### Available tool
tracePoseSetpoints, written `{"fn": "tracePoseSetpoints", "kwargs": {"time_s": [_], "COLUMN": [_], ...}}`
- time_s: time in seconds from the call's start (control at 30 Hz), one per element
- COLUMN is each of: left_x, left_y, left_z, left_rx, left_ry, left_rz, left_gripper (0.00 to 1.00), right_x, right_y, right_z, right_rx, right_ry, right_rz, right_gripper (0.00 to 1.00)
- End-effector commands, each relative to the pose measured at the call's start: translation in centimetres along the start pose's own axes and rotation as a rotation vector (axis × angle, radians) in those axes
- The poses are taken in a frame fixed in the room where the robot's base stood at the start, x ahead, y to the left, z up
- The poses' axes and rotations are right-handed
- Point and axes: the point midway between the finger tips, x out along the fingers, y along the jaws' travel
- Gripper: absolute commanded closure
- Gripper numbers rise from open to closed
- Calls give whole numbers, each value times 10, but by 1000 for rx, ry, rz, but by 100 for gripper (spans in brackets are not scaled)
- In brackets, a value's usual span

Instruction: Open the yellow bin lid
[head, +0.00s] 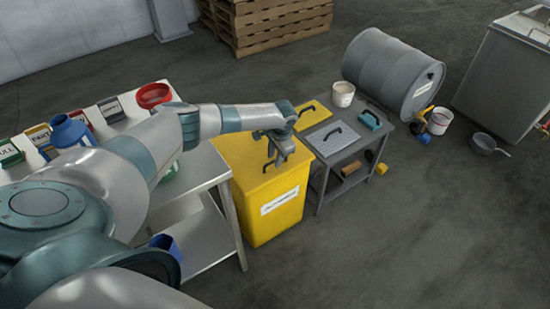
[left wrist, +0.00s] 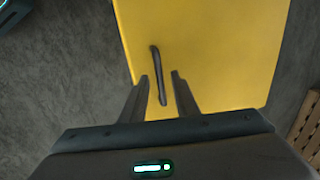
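The yellow bin (head: 265,205) stands between the pale table and the grey cart, with a white label on its front. Its lid lies flat and shut, and fills much of the left wrist view (left wrist: 225,45). A dark bar handle (left wrist: 155,62) is on the lid. My left gripper (head: 279,152) is over the lid at the handle. In the left wrist view its two fingers (left wrist: 159,76) are apart, with the handle between them and a gap on both sides. Whether the fingertips are down at handle height is hard to tell. My right gripper is not in view.
A pale table (head: 205,172) with small bins stands left of the yellow bin. A grey cart (head: 322,172) with plates and a white tub (head: 343,94) stands close on its right. A grey drum (head: 385,72) lies behind. The floor in front is clear.

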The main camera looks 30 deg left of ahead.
Motion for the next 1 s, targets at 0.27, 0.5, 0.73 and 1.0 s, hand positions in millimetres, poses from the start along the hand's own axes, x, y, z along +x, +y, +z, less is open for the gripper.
{"fn": "tracePoseSetpoints", "kwargs": {"time_s": [0.27, 0.5, 0.73, 1.0], "left_x": [0, 0, -8, -35], "left_y": [0, 0, -4, -20], "left_z": [0, 0, 0, 0], "left_rx": [0, -1, -3, -7], "left_ry": [0, 0, 0, 1], "left_rz": [0, 1, 24, 118], "left_gripper": [96, 100, 100, 100], "right_x": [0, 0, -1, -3], "right_y": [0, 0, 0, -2], "right_z": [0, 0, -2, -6], "right_rx": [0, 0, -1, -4], "right_ry": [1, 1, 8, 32], "right_rz": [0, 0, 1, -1], "right_gripper": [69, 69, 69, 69]}}
